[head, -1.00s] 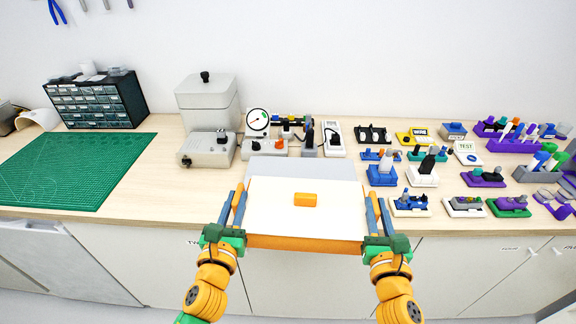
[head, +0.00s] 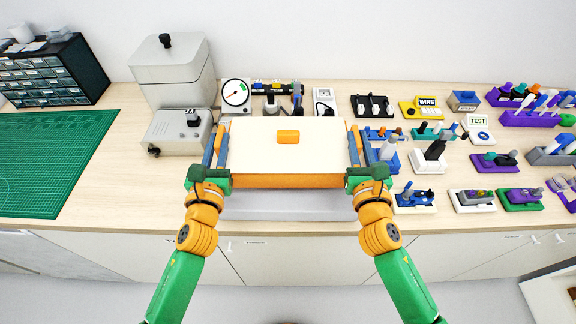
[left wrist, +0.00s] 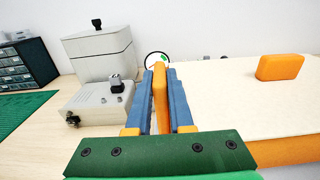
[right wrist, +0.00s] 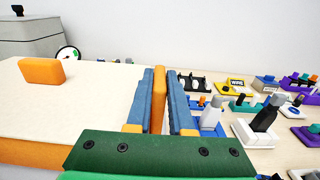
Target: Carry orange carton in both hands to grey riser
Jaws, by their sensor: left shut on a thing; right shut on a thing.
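The orange carton (head: 288,181) has a cream top with a small orange block (head: 288,137) on it. It is level between my two grippers. My left gripper (head: 217,147) is shut on an orange upright tab at its left side, which the left wrist view (left wrist: 160,95) shows between blue fingers. My right gripper (head: 360,147) is shut on the matching tab at its right side, seen in the right wrist view (right wrist: 158,98). The grey riser (head: 288,207) shows below the carton's front edge; the carton hides the rest. I cannot tell whether they touch.
A grey box instrument (head: 178,131) and a round dial (head: 236,93) stand left and behind. Several small devices, including a black-topped white one (head: 431,157), crowd the right side. A green mat (head: 45,160) lies far left. The bench front edge is near the riser.

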